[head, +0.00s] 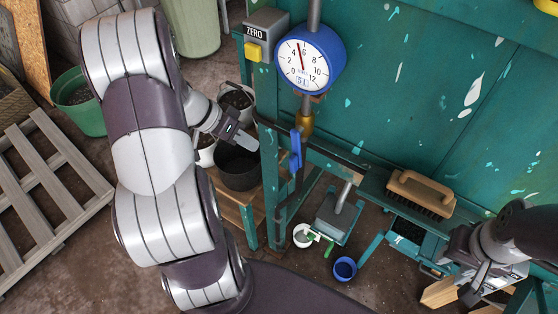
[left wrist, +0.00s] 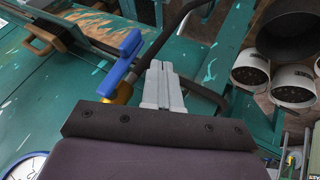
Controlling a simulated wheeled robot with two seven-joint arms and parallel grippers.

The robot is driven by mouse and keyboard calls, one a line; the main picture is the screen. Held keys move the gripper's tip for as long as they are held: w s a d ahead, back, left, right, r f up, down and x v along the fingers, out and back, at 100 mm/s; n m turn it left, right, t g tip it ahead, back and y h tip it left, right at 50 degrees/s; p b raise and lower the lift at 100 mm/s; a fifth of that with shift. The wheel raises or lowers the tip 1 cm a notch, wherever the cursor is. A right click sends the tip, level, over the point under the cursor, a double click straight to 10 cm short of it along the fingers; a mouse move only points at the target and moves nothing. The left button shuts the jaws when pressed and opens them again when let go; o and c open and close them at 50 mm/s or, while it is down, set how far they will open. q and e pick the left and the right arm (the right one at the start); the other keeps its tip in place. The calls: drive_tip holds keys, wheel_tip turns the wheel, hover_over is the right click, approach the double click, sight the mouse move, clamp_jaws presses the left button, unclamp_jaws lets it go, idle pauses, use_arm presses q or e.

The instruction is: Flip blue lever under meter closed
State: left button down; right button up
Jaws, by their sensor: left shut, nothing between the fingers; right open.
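The round meter (head: 309,62) has a blue rim and a white dial. It also shows at the lower left of the left wrist view (left wrist: 25,168). The blue lever (head: 296,148) is below the meter, by a yellow fitting (head: 305,121), and looks roughly upright in the head view. In the left wrist view the blue lever (left wrist: 122,62) lies tilted, left of my fingers. My left gripper (head: 252,143) is shut and empty, left of the lever and apart from it; its fingertips also show in the wrist view (left wrist: 160,68). My right gripper (head: 474,292) is open at the lower right, far from the lever.
A grey ZERO box (head: 266,33) with a yellow button is left of the meter. A black pot (head: 238,167) stands below my left gripper. A dark hose (left wrist: 181,22) runs close to my left fingers in the wrist view. A brush (head: 420,194) lies on the teal ledge.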

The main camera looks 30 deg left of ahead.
sight(296, 150)
use_arm(q)
drive_tip(key=w+d+f+p, duration=0.2)
drive_tip(key=d+f+p, duration=0.2)
drive_tip(key=d+f, duration=0.1)
drive_tip(key=shift+w+d+f, duration=0.15)
drive_tip(key=shift+w+d, duration=0.15)
drive_tip(key=shift+d, duration=0.55)
use_arm(e)
drive_tip(key=shift+w+a+r, duration=0.1)
drive_tip(key=shift+a+r, duration=0.05)
drive_tip(key=shift+r, duration=0.7)
drive_tip(key=shift+w+a+r, duration=0.15)
drive_tip(key=shift+r, duration=0.7)
drive_tip(key=shift+w+a+r, duration=0.1)
drive_tip(key=shift+a+r, duration=0.05)
drive_tip(key=shift+r, duration=0.7)
